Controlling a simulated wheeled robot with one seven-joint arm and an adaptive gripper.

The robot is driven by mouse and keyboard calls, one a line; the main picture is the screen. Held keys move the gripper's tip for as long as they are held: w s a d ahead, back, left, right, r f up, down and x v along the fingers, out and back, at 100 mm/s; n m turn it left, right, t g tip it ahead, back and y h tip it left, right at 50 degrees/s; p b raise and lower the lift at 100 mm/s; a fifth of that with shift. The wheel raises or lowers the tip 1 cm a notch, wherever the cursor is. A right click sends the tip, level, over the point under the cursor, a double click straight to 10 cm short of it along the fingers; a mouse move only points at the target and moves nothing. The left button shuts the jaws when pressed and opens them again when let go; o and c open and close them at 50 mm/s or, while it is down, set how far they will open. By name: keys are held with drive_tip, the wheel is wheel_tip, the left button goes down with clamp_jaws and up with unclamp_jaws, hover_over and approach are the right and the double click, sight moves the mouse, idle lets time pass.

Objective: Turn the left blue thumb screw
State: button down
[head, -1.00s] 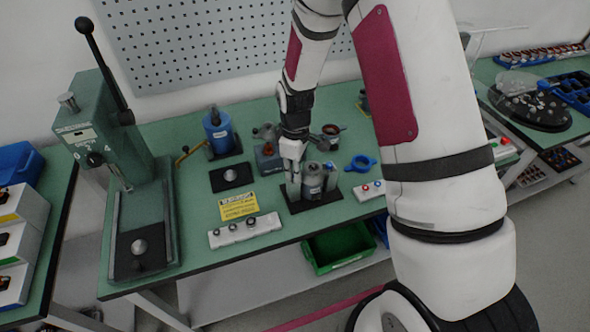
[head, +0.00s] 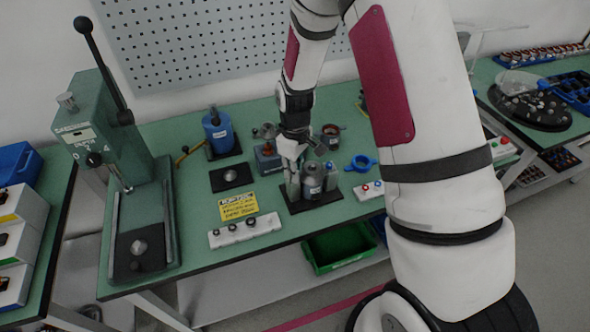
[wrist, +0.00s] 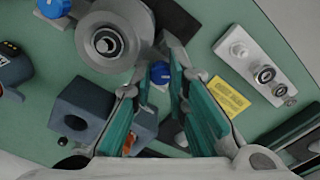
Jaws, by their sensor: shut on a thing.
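The left blue thumb screw (wrist: 160,74) shows in the wrist view beside a round grey metal stator (wrist: 108,42). My gripper (wrist: 158,88) has its teal-padded fingers on both sides of this screw, with the tips closed on it. In the head view my gripper (head: 291,168) points down at the left side of the stator (head: 312,180), which stands on a dark base plate (head: 318,201). The fingers hide the left screw there. The other blue thumb screw (wrist: 53,8) is at the stator's far side in the wrist view, apart from my gripper.
A blue-grey block (wrist: 88,108) sits close beside my fingers. A yellow label (head: 238,206) and a white button strip (head: 245,231) lie to the left. A blue ring-shaped part (head: 361,163) lies to the right. A green press (head: 115,165) stands at the far left.

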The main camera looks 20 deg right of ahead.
drive_tip(key=c, duration=1.5)
unclamp_jaws()
drive_tip(key=shift+c, duration=0.2)
